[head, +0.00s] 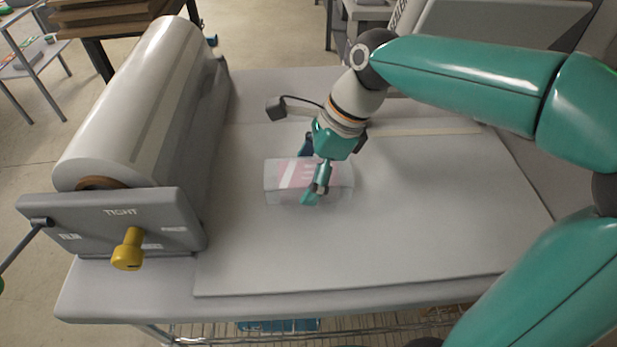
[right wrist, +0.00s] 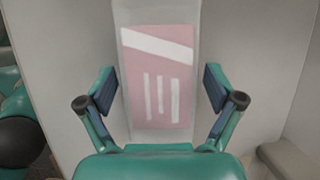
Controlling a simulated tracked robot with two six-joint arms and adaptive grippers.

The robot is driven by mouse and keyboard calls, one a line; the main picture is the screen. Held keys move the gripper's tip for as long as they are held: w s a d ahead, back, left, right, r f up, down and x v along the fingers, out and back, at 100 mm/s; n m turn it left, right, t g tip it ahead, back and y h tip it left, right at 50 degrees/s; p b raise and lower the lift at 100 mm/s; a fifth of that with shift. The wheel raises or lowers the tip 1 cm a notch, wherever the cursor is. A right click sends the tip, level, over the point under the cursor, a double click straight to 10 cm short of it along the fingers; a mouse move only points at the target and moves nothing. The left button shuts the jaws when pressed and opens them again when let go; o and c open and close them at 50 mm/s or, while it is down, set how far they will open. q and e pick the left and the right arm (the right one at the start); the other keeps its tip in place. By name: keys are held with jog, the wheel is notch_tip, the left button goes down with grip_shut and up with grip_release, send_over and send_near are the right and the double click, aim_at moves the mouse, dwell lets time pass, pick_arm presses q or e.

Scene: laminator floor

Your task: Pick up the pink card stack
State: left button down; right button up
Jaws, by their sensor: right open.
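The pink card stack (head: 297,173) has white stripes and lies on the grey table board, inside what looks like a clear or pale block-shaped wrap. It also shows in the right wrist view (right wrist: 158,122), centred between the fingers. My right gripper (head: 312,176) is at the stack in the head view and hides part of it. In the right wrist view its two fingers (right wrist: 160,88) are spread open, one on each side of the stack, with a gap on both sides. My left gripper is not in view.
A laminator roller (head: 140,105) with a grey end plate and yellow knob (head: 128,250) stands on the left of the table. A small dark block with a cable (head: 276,108) lies behind the stack. The board's front and right (head: 400,230) are clear.

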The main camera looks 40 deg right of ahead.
jog(key=shift+f, duration=0.15)
dwell(0.3)
jog(key=c, duration=1.5)
